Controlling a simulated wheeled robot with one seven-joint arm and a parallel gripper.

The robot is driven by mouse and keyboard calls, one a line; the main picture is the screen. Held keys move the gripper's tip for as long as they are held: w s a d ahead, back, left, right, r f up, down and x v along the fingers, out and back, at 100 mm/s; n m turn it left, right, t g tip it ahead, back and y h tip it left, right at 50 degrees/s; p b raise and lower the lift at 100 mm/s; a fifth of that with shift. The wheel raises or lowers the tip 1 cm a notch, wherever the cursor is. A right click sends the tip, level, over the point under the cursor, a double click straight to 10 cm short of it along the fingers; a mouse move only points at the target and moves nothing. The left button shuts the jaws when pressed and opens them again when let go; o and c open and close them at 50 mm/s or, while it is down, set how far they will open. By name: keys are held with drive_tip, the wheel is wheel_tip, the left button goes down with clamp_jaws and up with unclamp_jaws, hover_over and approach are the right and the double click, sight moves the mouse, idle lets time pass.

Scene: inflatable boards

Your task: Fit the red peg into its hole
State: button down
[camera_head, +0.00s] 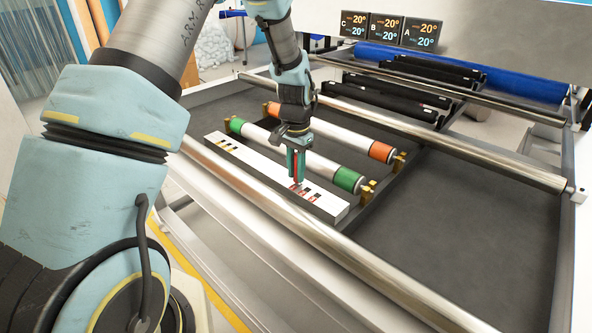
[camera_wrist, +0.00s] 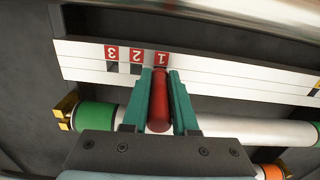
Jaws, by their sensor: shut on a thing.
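My gripper (camera_head: 295,165) is shut on the red peg (camera_head: 295,166), which points down at the white board (camera_head: 262,177). In the wrist view the red peg (camera_wrist: 158,104) sits between the two green fingers of my gripper (camera_wrist: 158,95). Its far end is close to the red label 1 (camera_wrist: 162,58) on the white board (camera_wrist: 230,77). Labels 2 (camera_wrist: 137,55) and 3 (camera_wrist: 111,53) are beside it, with dark holes by them. The hole at label 1 is mostly hidden by the peg and fingers, so I cannot tell whether the tip is inside it.
A roller with green ends (camera_head: 345,179) lies just behind the board, and one with orange ends (camera_head: 381,152) lies farther back. A long metal bar (camera_head: 330,262) runs in front of the board. The dark bed at right (camera_head: 470,205) is clear.

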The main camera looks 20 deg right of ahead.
sight(296, 155)
drive_tip(key=shift+f+b, duration=0.35)
drive_tip(key=shift+f, duration=0.3)
drive_tip(key=c, duration=0.6)
unclamp_jaws()
wheel_tip(296, 155, up, 11)
drive_tip(key=shift+f+b, duration=0.15)
drive_tip(key=shift+b, duration=0.9)
